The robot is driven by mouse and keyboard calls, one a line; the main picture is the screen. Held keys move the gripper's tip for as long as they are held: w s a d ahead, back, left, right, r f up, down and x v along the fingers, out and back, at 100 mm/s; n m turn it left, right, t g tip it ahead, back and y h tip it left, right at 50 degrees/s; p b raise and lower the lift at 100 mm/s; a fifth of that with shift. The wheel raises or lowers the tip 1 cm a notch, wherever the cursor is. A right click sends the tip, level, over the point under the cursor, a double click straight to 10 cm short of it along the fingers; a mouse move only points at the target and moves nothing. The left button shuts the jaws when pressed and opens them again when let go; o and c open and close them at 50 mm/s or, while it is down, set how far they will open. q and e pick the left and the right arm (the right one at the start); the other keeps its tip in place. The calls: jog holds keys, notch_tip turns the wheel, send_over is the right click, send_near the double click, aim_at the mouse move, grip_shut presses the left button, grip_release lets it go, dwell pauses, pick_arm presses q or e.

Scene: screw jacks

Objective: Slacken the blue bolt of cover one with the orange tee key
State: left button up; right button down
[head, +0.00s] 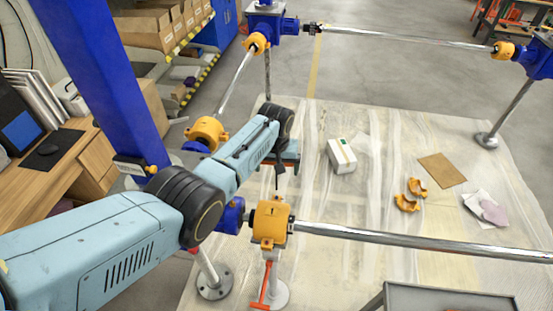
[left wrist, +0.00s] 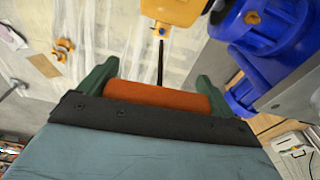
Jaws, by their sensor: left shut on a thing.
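The orange tee key's handle (left wrist: 158,97) lies crosswise between the green fingers of my left gripper (left wrist: 158,92), which is shut on it. The key's dark shaft (left wrist: 160,65) points away from the gripper toward an orange cover (left wrist: 176,10). My right gripper is not in view.
A chrome rail (head: 410,240) runs right from the near cover, beside a blue joint (head: 230,215). Another orange cover (head: 206,133) is at the left. A white box (head: 341,155) and loose orange pieces (head: 410,194) lie on the sheeted floor. A grey cart (head: 450,300) stands at bottom right.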

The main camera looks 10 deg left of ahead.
pick_arm(q)
jog(key=shift+f, duration=1.6)
jog(key=m, duration=0.6)
jog(key=shift+r+h, duration=0.1)
jog(key=shift+h, duration=0.2)
jog(key=m, duration=0.3)
jog(key=shift+m, duration=0.3)
jog(key=shift+f, duration=0.2)
dwell(0.4)
dwell(0.4)
